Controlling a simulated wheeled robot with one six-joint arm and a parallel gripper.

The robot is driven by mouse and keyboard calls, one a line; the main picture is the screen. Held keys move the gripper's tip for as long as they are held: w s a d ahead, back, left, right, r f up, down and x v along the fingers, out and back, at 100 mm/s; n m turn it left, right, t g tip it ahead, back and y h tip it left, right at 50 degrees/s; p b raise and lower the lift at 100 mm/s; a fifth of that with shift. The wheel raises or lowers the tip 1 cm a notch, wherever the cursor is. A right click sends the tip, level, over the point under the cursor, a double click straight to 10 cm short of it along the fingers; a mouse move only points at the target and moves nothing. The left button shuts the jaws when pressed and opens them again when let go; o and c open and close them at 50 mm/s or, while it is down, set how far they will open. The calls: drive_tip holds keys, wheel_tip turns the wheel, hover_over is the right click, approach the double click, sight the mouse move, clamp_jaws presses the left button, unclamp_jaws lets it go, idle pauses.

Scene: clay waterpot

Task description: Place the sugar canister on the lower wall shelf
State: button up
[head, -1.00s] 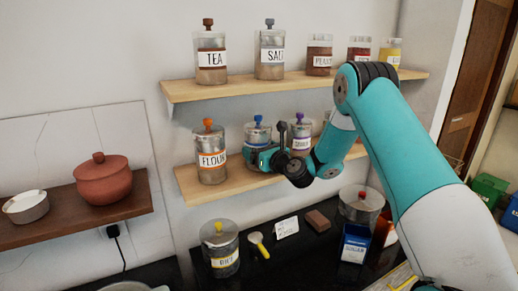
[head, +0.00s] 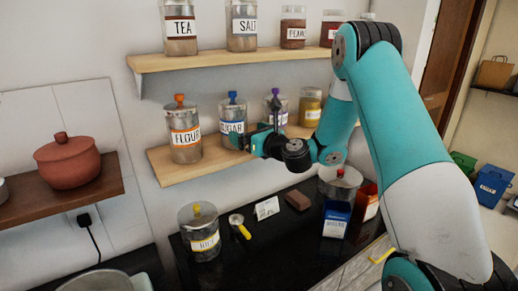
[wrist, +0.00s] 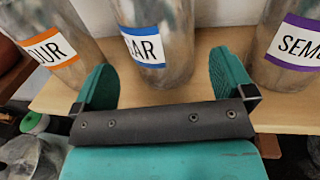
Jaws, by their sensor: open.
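The sugar canister (head: 233,112), glass with a blue knob and blue-edged label, stands upright on the lower wall shelf (head: 168,175), between the flour canister (head: 185,142) with an orange knob and the purple-knobbed canister (head: 276,100). My gripper (head: 245,141) is in front of it at shelf height. In the wrist view, my gripper (wrist: 165,85) is open, its teal fingers spread to either side of the lower part of the sugar canister (wrist: 158,45). I cannot tell whether the canister reaches between the fingertips.
The upper shelf (head: 200,60) holds several jars above. On the dark counter are a yellow-knobbed canister (head: 200,230), a scoop (head: 240,226), a white card (head: 266,208) and a blue box (head: 336,219). A clay pot (head: 68,162) stands on the left shelf.

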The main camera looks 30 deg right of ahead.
drive_tip(key=s+a+r+n+g+y+b, duration=0.1)
drive_tip(key=s+a+n+g+y, duration=0.35)
drive_tip(key=s+a+n, duration=0.5)
drive_tip(key=s+a+r+n+g+y+b, duration=0.1)
drive_tip(key=s+a+r+n+g+y, duration=0.15)
drive_tip(key=s+a+n+g, duration=0.75)
drive_tip(key=s+a+f+n+g+h, duration=0.1)
drive_tip(key=s+n+h, duration=0.1)
drive_tip(key=s+n, duration=0.6)
drive_tip(key=s+a+f+n+g+h, duration=0.1)
drive_tip(key=s+f+n+g+h, duration=0.1)
drive_tip(key=s+n, duration=0.7)
drive_tip(key=n+h, duration=0.1)
drive_tip(key=n, duration=0.4)
drive_tip(key=shift+s+a+h, duration=0.25)
drive_tip(key=shift+h, duration=0.05)
wheel_tip(320, 180, down, 2)
drive_tip(key=shift+f+b, duration=0.15)
drive_tip(key=shift+b, duration=1.1)
